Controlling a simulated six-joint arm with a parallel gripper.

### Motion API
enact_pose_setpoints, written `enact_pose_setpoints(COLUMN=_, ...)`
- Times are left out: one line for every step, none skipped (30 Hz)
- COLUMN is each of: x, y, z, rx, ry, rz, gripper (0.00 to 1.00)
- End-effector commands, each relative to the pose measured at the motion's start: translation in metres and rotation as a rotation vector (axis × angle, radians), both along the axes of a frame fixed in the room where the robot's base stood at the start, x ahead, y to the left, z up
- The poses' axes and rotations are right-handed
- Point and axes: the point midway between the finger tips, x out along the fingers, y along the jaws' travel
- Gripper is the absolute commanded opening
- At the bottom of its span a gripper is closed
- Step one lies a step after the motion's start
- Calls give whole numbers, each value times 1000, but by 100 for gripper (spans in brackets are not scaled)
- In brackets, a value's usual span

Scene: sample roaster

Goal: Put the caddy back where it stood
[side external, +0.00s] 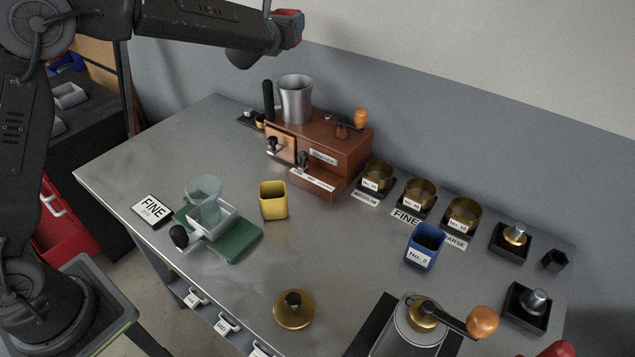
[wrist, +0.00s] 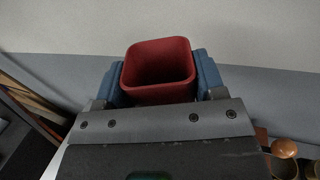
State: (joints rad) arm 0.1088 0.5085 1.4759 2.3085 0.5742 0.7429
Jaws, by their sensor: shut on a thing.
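A red square caddy (wrist: 158,72) with an open top is held between the blue finger pads of my gripper (wrist: 160,80) in the wrist view. Its inside looks empty as far as I can see, and its lower part is hidden. In the side view, my gripper (side external: 285,27) is high at the top, above the back of the table, with the red caddy (side external: 291,28) partly visible at its end. A yellow caddy (side external: 273,201) stands on the table near the middle. A blue caddy (side external: 425,247) labelled No. 2 stands to the right.
A brown wooden roaster (side external: 340,150) with a steel cup (side external: 295,100) stands at the back. Brass tins (side external: 420,192) line up to its right. A green tray (side external: 240,240) with a glass cup is at left. A hand grinder (side external: 408,330) stands at front right. Bare table lies around the middle.

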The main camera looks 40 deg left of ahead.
Motion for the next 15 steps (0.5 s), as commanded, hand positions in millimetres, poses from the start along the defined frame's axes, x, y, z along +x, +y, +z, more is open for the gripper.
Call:
enact_pose_setpoints(x=-4, y=-11, z=2, rx=0, ry=-2, rz=-12, gripper=31)
enact_pose_setpoints(x=-7, y=-17, z=2, rx=-1, ry=-3, rz=-18, gripper=31)
enact_pose_setpoints(x=-10, y=-25, z=3, rx=-2, ry=-4, rz=-26, gripper=31)
enact_pose_setpoints(x=-14, y=-33, z=3, rx=-3, ry=-4, rz=-35, gripper=31)
enact_pose_setpoints(x=-17, y=-40, z=3, rx=-3, ry=-4, rz=-42, gripper=31)
enact_pose_setpoints(x=-23, y=-52, z=4, rx=-4, ry=-4, rz=-56, gripper=31)
enact_pose_setpoints(x=-27, y=-61, z=4, rx=-4, ry=-5, rz=-65, gripper=31)
enact_pose_setpoints(x=-33, y=-71, z=5, rx=-5, ry=-6, rz=-77, gripper=31)
enact_pose_setpoints(x=-42, y=-86, z=5, rx=-6, ry=-5, rz=-93, gripper=31)
enact_pose_setpoints(x=-49, y=-96, z=6, rx=-7, ry=-5, rz=-105, gripper=31)
enact_pose_setpoints(x=-57, y=-108, z=6, rx=-7, ry=-6, rz=-119, gripper=31)
enact_pose_setpoints(x=-69, y=-123, z=6, rx=-7, ry=-6, rz=-139, gripper=31)
enact_pose_setpoints(x=-77, y=-133, z=6, rx=-7, ry=-6, rz=-152, gripper=31)
enact_pose_setpoints(x=-86, y=-143, z=6, rx=-8, ry=-6, rz=-165, gripper=31)
enact_pose_setpoints(x=-97, y=-155, z=6, rx=-8, ry=-6, rz=-180, gripper=31)
